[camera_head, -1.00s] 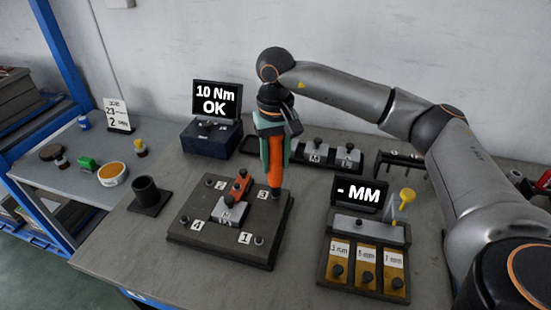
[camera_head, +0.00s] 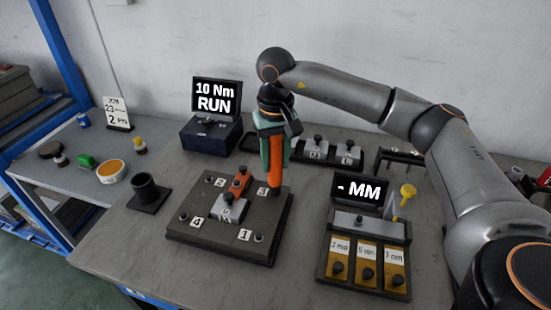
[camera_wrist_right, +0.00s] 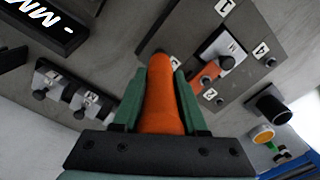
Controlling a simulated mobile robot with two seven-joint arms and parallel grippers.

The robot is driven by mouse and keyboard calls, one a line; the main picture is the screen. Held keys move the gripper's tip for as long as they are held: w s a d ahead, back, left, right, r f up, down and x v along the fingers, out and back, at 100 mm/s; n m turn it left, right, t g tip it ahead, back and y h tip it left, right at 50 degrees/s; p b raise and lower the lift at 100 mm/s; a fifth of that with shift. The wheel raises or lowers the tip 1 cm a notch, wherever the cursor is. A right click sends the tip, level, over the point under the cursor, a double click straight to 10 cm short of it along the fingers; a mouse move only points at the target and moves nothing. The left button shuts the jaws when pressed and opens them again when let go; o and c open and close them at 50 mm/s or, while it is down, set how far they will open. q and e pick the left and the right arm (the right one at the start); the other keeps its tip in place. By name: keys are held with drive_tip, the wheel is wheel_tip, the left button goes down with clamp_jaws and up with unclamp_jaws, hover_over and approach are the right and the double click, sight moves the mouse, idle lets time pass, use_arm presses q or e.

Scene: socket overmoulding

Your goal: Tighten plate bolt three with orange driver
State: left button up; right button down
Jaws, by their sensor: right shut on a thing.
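The orange driver (camera_head: 276,165) stands upright at the corner of the dark plate (camera_head: 215,251) marked 3, with its lower end at the bolt there. The bolt itself is hidden under the driver. My right gripper (camera_head: 273,146) is shut on the driver from above, and the green fingers grip its body. In the right wrist view the driver (camera_wrist_right: 163,95) sits between the green fingers and its tip reaches the plate (camera_wrist_right: 268,25). The torque display (camera_head: 215,98) at the back reads 10 Nm RUN. My left gripper is not in view.
An orange and grey clamp-like part (camera_head: 232,205) sits mid-plate. A black cup (camera_head: 147,192) stands left of it. The MM gauge display (camera_head: 359,190) and a tray of yellow blocks (camera_head: 364,277) stand to the right. A block rack (camera_head: 330,156) lies behind.

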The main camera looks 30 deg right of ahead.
sight(275, 143)
drive_tip(key=shift+s+f, duration=0.1)
drive_tip(key=shift+f, duration=0.4)
idle(1.0)
drive_tip(key=shift+r+p, duration=1.75)
drive_tip(key=shift+r, duration=0.95)
